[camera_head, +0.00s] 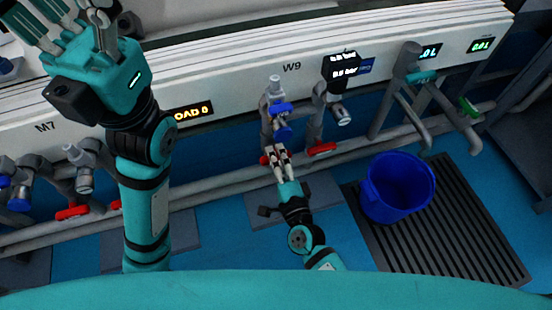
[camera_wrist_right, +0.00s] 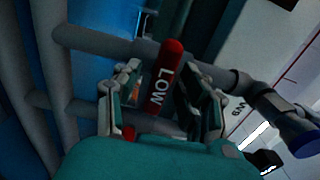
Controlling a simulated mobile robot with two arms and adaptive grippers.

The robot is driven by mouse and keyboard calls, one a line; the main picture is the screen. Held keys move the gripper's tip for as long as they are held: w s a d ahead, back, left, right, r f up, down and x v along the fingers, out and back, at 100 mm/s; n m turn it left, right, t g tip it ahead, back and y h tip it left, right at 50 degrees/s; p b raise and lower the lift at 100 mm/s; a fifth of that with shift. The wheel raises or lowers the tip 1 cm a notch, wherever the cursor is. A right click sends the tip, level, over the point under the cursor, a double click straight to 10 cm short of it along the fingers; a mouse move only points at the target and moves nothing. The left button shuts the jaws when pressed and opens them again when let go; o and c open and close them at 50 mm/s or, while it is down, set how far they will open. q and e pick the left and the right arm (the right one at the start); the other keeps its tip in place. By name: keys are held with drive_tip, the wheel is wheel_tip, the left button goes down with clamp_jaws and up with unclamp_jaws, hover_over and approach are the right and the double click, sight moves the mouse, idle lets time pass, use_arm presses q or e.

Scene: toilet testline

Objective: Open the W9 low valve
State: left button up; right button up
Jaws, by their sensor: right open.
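The W9 label (camera_head: 291,67) is on the white panel, above a grey valve body with a blue handle (camera_head: 281,110). Under it is a red low valve handle (camera_head: 265,159), mostly covered by my right gripper (camera_head: 278,154) in the head view. In the right wrist view the red handle, marked LOW (camera_wrist_right: 165,78), stands between the two fingers of my right gripper (camera_wrist_right: 163,88). The fingers are open, one on each side; I cannot tell whether they touch it. My left gripper (camera_head: 72,22) is raised at the upper left, fingers spread, empty, far from the valve.
Another red handle (camera_head: 321,148) sits close to the right of my right gripper. A grey pipe (camera_head: 225,180) runs along the wall. A blue bucket (camera_head: 397,187) stands on a dark floor grate (camera_head: 460,240). More valves are at the left, under M7.

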drive_tip(key=shift+w, duration=0.25)
clamp_jaws()
